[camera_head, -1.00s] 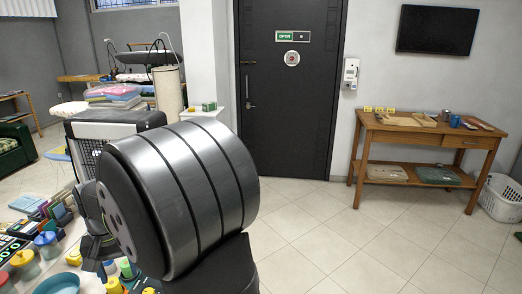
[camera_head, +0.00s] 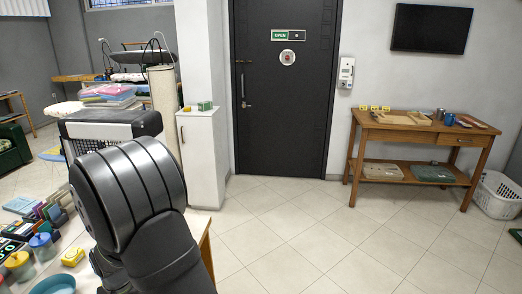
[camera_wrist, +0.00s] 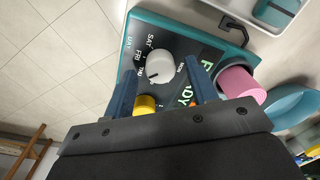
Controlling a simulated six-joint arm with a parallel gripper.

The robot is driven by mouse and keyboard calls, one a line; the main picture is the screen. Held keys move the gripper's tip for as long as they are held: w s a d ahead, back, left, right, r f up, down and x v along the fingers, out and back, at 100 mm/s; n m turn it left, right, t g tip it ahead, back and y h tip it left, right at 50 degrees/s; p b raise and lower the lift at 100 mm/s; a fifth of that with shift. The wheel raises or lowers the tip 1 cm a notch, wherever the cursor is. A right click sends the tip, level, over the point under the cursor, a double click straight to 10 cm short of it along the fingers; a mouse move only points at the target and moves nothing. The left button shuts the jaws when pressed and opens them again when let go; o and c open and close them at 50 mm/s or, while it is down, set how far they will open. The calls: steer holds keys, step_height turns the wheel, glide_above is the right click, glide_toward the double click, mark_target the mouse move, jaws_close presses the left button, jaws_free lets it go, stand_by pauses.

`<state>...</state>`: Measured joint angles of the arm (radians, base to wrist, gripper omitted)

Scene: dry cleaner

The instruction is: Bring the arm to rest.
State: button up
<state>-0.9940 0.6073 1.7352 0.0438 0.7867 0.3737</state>
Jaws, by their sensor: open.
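My gripper (camera_wrist: 160,66) shows in the wrist view with its two blue fingers apart. Nothing is held between them. Beyond the fingers is a dark, teal-edged panel (camera_wrist: 205,42) with day names around a white knob (camera_wrist: 160,67) and a yellow part (camera_wrist: 145,104). Whether the fingers touch the panel cannot be told. In the head view my dark arm link stands at the lower left and hides part of the work table; my gripper is out of sight there.
Jars with blue (camera_head: 42,243) and yellow (camera_head: 18,261) lids crowd the table at left. A pink cylinder (camera_wrist: 240,84) and a blue bowl (camera_wrist: 290,106) lie right of the panel. A wooden side table (camera_head: 425,135) and laundry basket (camera_head: 497,194) stand far right. The middle floor is clear.

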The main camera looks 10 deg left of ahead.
steer(key=shift+f, duration=0.45)
step_height(320, 180, up, 18)
step_height(320, 180, down, 18)
steer(key=shift+f, duration=0.15)
steer(key=n, duration=0.8)
steer(key=shift+r, duration=0.2)
steer(key=n, duration=0.8)
steer(key=shift+h, duration=0.3)
